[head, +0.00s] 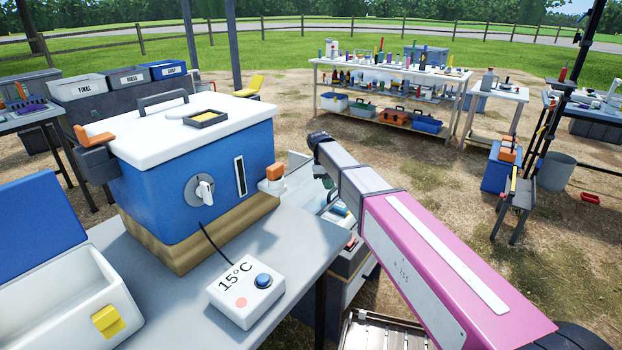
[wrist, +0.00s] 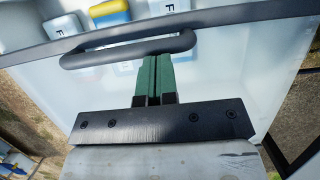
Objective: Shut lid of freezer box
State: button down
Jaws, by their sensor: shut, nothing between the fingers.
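Two lidded boxes show in the head view; I cannot tell which is the freezer box. A white box (head: 62,296) with a yellow latch (head: 108,321) stands at the lower left, its blue lid (head: 38,222) raised. A blue box (head: 185,205) with a white lid (head: 150,138) stands behind it, that lid down. In the wrist view my gripper (wrist: 157,62) has its green fingers together and empty. They overlap a dark bar handle (wrist: 85,60) on a pale panel (wrist: 95,100); contact is unclear. In the head view the fingers are mostly hidden.
A control unit (head: 246,291) reading 15°C stands on the grey table (head: 182,318), cabled to the blue box. White blocks marked F (wrist: 63,27) and a yellow-and-blue item (wrist: 109,13) lie beyond the panel. A laden shelf table (head: 330,66) stands at the back.

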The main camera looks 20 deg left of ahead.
jog(key=s+d, duration=0.3)
jog(key=d, duration=0.5)
jog(key=shift+d, duration=0.2)
jog(key=v, duration=1.1)
jog(key=s+d+f+m+y, duration=0.1)
jog(key=s+d+f+m, duration=0.3)
jog(key=d, duration=0.7)
jog(key=s+d+f+m+y, duration=0.1)
jog(key=s+d+f+m, duration=0.4)
jog(key=d+f, duration=0.5)
jog(key=s+d+f+m+t+y, duration=0.1)
jog(key=s+d+f+m, duration=0.4)
jog(key=d, duration=0.9)
jog(key=s+f, duration=0.2)
jog(key=s, duration=0.1)
jog(key=shift+s+d+f, duration=0.25)
jog(key=shift+s+f, duration=0.05)
jog(key=shift+s, duration=0.05)
